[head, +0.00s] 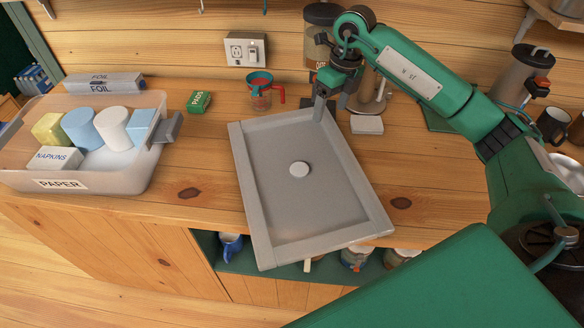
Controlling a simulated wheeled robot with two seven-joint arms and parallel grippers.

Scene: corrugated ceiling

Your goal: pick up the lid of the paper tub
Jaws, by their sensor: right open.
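My left gripper is out of view.
The tub holds rolls and a napkins box (57,158). A foil box (104,83) lies behind it. A small green box (199,102), a measuring cup (260,92) and a pale block (366,125) stand near the lid. Mugs sit on the shelf below the counter.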

